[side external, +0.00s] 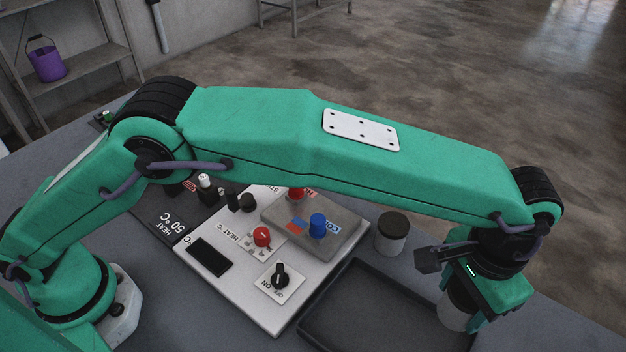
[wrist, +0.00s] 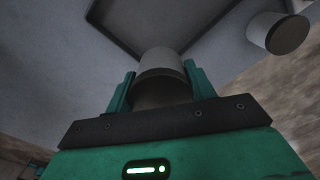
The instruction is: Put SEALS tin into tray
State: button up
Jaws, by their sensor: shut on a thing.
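My gripper (side external: 468,300) points down at the right and is shut on a pale grey tin (side external: 453,313). In the wrist view the tin (wrist: 160,62) sits between the two green fingers, its dark end towards my gripper (wrist: 158,88). No label shows on it, so I cannot read whether it says SEALS. The dark, shallow tray (side external: 345,299) lies on the bench below and left of my gripper. The tin overlaps the tray's right end in the side view and a corner of the tray's rim (wrist: 118,37) in the wrist view. I cannot tell its height.
A second pale tin with a dark lid (side external: 391,234) stands behind the tray; it shows in the wrist view (wrist: 278,33). A white control panel (side external: 228,292) with knobs and a grey box (side external: 340,240) lies left of the tray. A purple bucket (side external: 47,64) is on a shelf behind.

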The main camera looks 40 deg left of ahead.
aim_at(445, 312)
jog(key=shift+s+a+f, duration=0.25)
jog(key=shift+s+f, duration=0.05)
jog(key=shift+s, duration=0.5)
jog(key=shift+s+a+f, duration=0.25)
jog(key=shift+s+a, duration=0.05)
jog(key=shift+s, duration=0.45)
jog(key=shift+s+a+f, duration=0.25)
jog(key=shift+s+f, duration=0.05)
jog(key=shift+s, duration=0.5)
jog(key=shift+f, duration=0.1)
jog(key=shift+f, duration=3.95)
jog(key=shift+f, duration=0.15)
jog(key=o, duration=1.1)
notch_tip(445, 312, up, 12)
jog(key=shift+f, duration=0.1)
jog(key=shift+r, duration=0.25)
